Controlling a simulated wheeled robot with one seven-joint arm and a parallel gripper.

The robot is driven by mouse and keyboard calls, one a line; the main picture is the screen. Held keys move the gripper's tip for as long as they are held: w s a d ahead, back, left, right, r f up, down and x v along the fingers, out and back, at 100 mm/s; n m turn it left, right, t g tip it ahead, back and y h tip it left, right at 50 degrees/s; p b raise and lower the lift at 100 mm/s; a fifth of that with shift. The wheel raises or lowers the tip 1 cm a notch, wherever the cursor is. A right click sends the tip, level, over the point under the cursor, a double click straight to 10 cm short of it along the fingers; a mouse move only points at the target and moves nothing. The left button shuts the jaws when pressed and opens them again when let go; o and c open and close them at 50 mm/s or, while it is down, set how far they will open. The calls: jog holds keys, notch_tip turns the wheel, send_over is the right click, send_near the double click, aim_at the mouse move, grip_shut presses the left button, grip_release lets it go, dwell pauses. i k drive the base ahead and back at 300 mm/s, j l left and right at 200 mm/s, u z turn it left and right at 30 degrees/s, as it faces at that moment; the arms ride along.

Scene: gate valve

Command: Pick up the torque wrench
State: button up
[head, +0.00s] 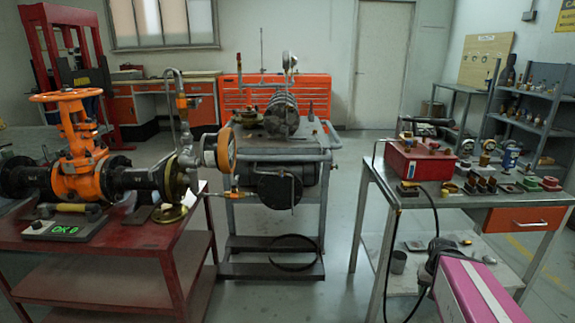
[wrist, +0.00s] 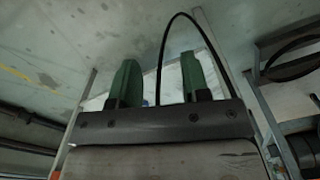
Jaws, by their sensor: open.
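In the head view, a bar with a yellow-brown sleeve and dark ends (head: 72,207) lies on the red bench at the left, by a box with a green "OK 0" display (head: 64,230). It looks like the torque wrench, but it is too small to be sure. In the wrist view, my gripper (wrist: 160,75) has its two green fingers spread apart with nothing held between them. No wrench shows in the wrist view. My pink arm link is at the bottom right of the head view, by the right bench and far from the bar.
The orange valve (head: 79,150) with its handwheel stands on the red bench (head: 120,240). A grey cart (head: 275,238) with a pump is in the middle. The right bench (head: 400,190) carries a red box (head: 420,160) and small parts. A black cable hangs near my arm.

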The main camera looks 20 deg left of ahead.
aim_at(46, 210)
jog(key=u, duration=0.45)
jog(key=j+u, duration=0.1)
jog(key=u, duration=0.8)
jog(key=j+u, duration=0.1)
jog(key=u, duration=0.35)
jog(key=i+u, duration=0.1)
jog(key=u, duration=0.75)
jog(key=i+j+z, duration=0.1)
jog(key=z, duration=0.25)
jog(key=i+j+z, duration=0.1)
jog(key=j+z, duration=0.3)
jog(key=i+j+z, duration=0.15)
jog(key=j, duration=0.35)
jog(key=i+j+z, duration=0.15)
jog(key=j, duration=0.35)
jog(key=j+z, duration=0.15)
jog(key=j, duration=0.35)
jog(key=i+j+z, duration=0.15)
jog(key=j, duration=0.35)
